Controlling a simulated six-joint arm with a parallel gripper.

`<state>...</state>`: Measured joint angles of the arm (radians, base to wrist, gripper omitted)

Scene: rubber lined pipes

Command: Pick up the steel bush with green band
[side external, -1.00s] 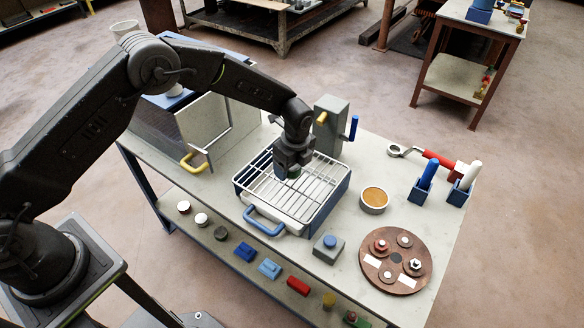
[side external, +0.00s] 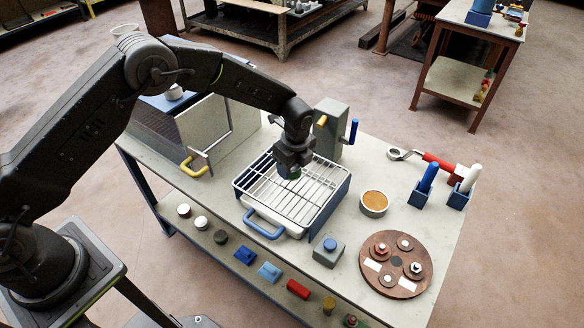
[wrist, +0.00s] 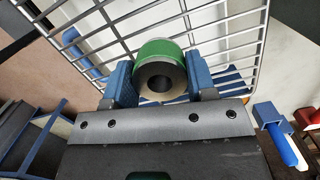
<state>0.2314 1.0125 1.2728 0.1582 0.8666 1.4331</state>
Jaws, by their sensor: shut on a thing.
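The steel bush with green band (wrist: 160,52) is between the two blue-padded fingers of my gripper (wrist: 160,85) in the wrist view. The fingers are shut on it from both sides, and its round bore faces the camera. In the side view my gripper (side external: 291,172) is over the wire rack (side external: 312,190) of the blue-sided tray. Only a small dark green part of the bush (side external: 294,174) shows below the fingers there. I cannot tell whether the bush touches the rack wires.
A grey block with a blue lever (side external: 331,128) stands just behind the rack. An open panel with a yellow handle (side external: 203,130) is to the left. A pot of amber stuff (side external: 374,202), a grey block with a blue button (side external: 329,250) and a brown round plate (side external: 397,264) are to the right.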

